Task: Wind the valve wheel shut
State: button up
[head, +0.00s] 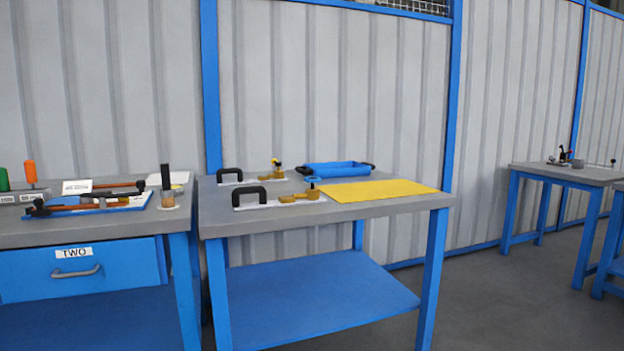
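Two brass-coloured valves stand on the grey middle table (222,222). The front valve (300,196) has a small blue wheel (312,180) on top and sits on a white base plate with a black arched handle (249,195). The rear valve (266,175) has a small yellow and black top (277,162) and a similar plate with a black handle (230,175). Both are small in the picture, and I cannot tell how far either is turned. My gripper is not in view.
On the left, a bench with a drawer marked TWO (75,265) holds several tools. Floor (480,300) is open towards the far right table (580,172).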

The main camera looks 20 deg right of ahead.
aim_at(312, 179)
jog(key=i+l, duration=0.1)
jog(key=l, duration=0.25)
jog(key=i+l, duration=0.15)
jog(key=l, duration=0.15)
jog(key=i+l, duration=0.1)
jog(key=l, duration=0.25)
jog(key=i+l, duration=0.1)
jog(key=l, duration=0.2)
jog(key=u, duration=0.05)
